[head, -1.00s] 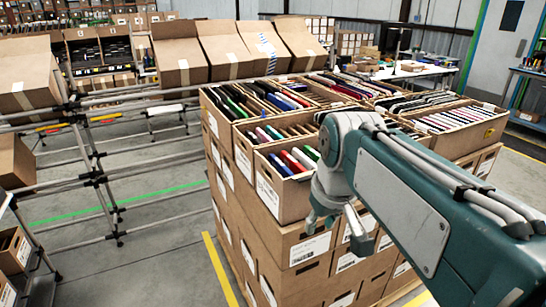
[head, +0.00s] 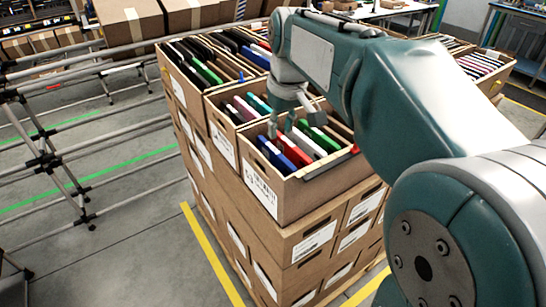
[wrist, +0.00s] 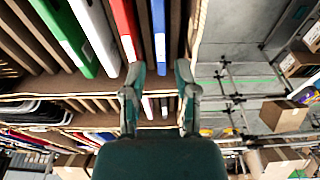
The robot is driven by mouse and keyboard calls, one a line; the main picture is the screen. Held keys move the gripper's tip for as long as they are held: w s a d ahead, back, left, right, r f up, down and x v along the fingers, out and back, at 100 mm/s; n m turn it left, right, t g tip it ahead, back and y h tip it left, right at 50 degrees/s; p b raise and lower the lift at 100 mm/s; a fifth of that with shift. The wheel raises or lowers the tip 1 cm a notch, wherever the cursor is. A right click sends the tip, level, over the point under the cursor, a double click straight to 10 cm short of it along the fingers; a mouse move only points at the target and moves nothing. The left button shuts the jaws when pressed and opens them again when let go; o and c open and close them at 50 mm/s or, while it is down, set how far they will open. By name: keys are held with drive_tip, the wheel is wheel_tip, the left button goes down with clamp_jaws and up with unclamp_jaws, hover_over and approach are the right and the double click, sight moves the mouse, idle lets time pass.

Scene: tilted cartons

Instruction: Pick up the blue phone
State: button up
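The blue phone (head: 276,158) stands on edge at the left end of the front carton (head: 300,190), beside a red phone (head: 295,151). In the wrist view the blue phone (wrist: 159,38) shows as a narrow upright strip near the carton's side wall, right of the red phone (wrist: 125,30). My gripper (head: 285,125) is over this carton, near the blue and red phones. In the wrist view my gripper (wrist: 160,72) is open, its fingers apart and the blue phone lined up between them. Nothing is held. Whether the fingertips reach down beside the phone cannot be told.
White (head: 308,144) and green (head: 323,138) phones stand in the same carton. Neighbouring cartons hold more upright items. Brown dividers stand between items. A metal rack (head: 60,150) is at left, with open floor (head: 150,235) between it and the stack.

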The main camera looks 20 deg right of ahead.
sight(276, 151)
drive_tip(key=f, duration=0.3)
drive_tip(key=w+f, duration=0.1)
drive_tip(key=f, duration=0.2)
drive_tip(key=w+f, duration=0.1)
drive_tip(key=f, duration=0.1)
drive_tip(key=shift+a+f, duration=0.35)
drive_tip(key=shift+f, duration=0.05)
clamp_jaws()
